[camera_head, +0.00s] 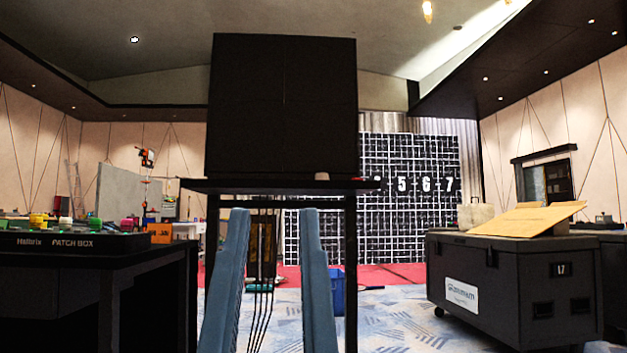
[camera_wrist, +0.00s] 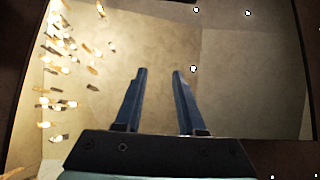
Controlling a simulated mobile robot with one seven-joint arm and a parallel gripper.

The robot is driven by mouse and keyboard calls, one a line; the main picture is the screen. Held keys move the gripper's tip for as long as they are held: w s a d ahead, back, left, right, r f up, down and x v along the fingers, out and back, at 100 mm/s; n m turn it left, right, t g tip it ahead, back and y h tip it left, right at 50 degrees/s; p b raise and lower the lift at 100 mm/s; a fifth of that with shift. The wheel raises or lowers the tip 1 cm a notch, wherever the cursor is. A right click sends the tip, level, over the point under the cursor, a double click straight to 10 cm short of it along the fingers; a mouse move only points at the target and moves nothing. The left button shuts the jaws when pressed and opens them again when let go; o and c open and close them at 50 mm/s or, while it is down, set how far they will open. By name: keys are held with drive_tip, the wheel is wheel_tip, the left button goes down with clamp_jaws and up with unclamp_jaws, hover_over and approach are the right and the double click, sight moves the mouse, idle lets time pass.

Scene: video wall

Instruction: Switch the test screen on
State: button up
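A large black screen panel (camera_head: 282,105), seamed into sections, stands upright on a dark table (camera_head: 265,187) straight ahead in the head view. Its face is dark. I take it for the test screen. A small pale, reddish object (camera_head: 321,177) sits on the table's edge below the panel's right part; I cannot tell whether it is a button. My gripper (camera_head: 272,212) shows as two blue fingers pointing up, below the tabletop in the picture. In the wrist view my gripper (camera_wrist: 159,70) has its fingers apart with nothing between them. No switch is clearly visible.
A patch box (camera_head: 70,242) with coloured knobs stands on a dark table at left. A black wheeled case (camera_head: 510,285) with a tilted cardboard sheet (camera_head: 525,218) is at right. Cables (camera_head: 262,290) hang under the middle table. A blue bin (camera_head: 337,290) stands behind.

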clamp_jaws()
idle(1.2)
